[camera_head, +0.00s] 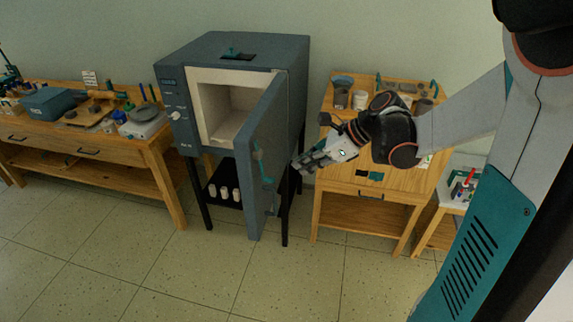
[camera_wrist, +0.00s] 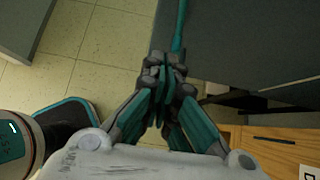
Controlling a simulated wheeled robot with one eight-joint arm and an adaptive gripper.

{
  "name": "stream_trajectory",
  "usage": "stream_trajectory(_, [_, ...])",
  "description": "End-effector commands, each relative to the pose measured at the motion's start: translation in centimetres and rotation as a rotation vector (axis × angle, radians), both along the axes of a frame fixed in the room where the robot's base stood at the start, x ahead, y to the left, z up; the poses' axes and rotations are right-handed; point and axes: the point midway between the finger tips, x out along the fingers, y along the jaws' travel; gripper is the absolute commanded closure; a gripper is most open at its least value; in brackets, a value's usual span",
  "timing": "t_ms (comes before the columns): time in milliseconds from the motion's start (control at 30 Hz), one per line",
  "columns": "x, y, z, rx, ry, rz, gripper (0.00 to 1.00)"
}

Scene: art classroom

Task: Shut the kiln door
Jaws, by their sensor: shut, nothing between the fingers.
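The blue-grey kiln (camera_head: 240,55) stands against the wall on black legs, and its pale inner chamber (camera_head: 228,110) is exposed. Its door (camera_head: 262,150) is hinged on the right and swung wide open toward the viewer. My gripper (camera_head: 303,166) is shut and empty, to the right of the door. In the wrist view my gripper (camera_wrist: 165,72) points at the door near the handle's end. Whether the fingers touch the door I cannot tell.
A wooden workbench (camera_head: 165,150) with tools and boxes is left of the kiln. A wooden cabinet (camera_head: 345,195) with pots on top stands to its right, close to my arm. Small white cylinders (camera_head: 224,193) sit on the shelf below. The tiled floor (camera_head: 130,265) in front is clear.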

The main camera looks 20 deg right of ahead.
Motion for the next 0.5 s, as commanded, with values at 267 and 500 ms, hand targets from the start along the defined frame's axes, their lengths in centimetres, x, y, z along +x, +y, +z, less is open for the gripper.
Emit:
stream_trajectory(267, [2.2,3.0,-3.9,-0.002,-0.002,0.004,1.0])
stream_trajectory(500, [4.1,5.8,-6.6,-0.003,-0.002,0.006,1.0])
